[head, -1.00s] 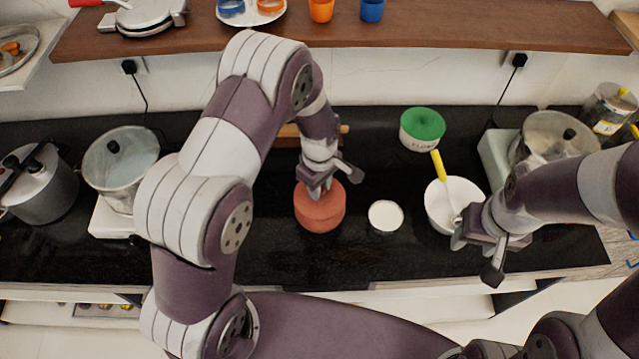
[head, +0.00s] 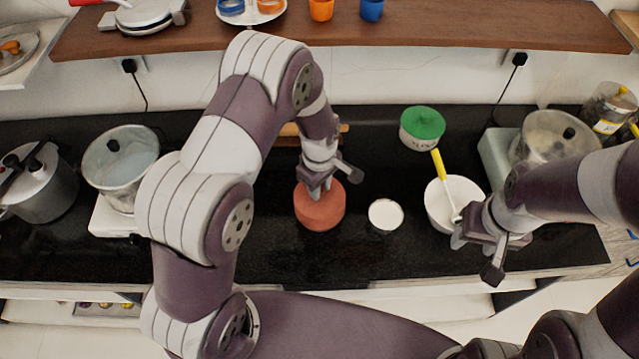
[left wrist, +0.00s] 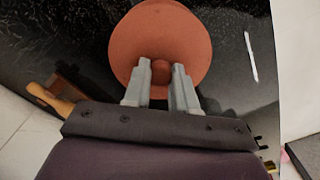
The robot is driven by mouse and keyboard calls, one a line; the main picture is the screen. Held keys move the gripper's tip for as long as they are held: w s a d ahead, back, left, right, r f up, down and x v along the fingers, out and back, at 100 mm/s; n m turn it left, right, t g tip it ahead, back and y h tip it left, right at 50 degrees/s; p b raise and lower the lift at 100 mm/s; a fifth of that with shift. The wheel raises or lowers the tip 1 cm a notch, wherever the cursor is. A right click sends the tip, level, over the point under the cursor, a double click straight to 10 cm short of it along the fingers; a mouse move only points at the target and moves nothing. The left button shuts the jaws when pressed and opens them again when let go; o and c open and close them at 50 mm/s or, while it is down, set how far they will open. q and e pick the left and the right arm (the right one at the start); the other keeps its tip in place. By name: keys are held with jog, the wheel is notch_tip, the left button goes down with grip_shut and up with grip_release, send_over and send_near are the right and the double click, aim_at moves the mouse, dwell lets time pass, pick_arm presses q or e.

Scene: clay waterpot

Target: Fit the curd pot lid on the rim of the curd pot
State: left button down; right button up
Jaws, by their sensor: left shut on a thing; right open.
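The curd pot lid (left wrist: 160,25) is a round terracotta disc with a small knob. My left gripper (head: 320,192) is shut on this knob, which shows between the fingertips in the left wrist view (left wrist: 161,68). The terracotta curd pot (head: 320,222) stands on the black counter below the lid. In the head view the lid lies over the pot's mouth, with no clear gap; I cannot tell if it is fully seated. The lid hides the pot's rim and inside. My right gripper (head: 478,262) is open and empty in front of the white bowl.
A small white cup (head: 386,214) stands close to the right of the pot. Farther right is a white bowl (head: 462,190) with a yellow-handled utensil (head: 439,167). A green-lidded container (head: 422,125) stands behind. A wooden item (head: 290,130) lies behind the pot. Counter left of the pot is clear.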

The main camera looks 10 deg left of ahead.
dwell(0.5)
pick_arm(q)
jog(key=shift+r+p, duration=0.45)
jog(key=shift+p, duration=0.1)
jog(key=shift+f, duration=0.2)
jog(key=shift+f, duration=0.3)
jog(key=shift+b, duration=0.35)
jog(key=shift+f, duration=0.3)
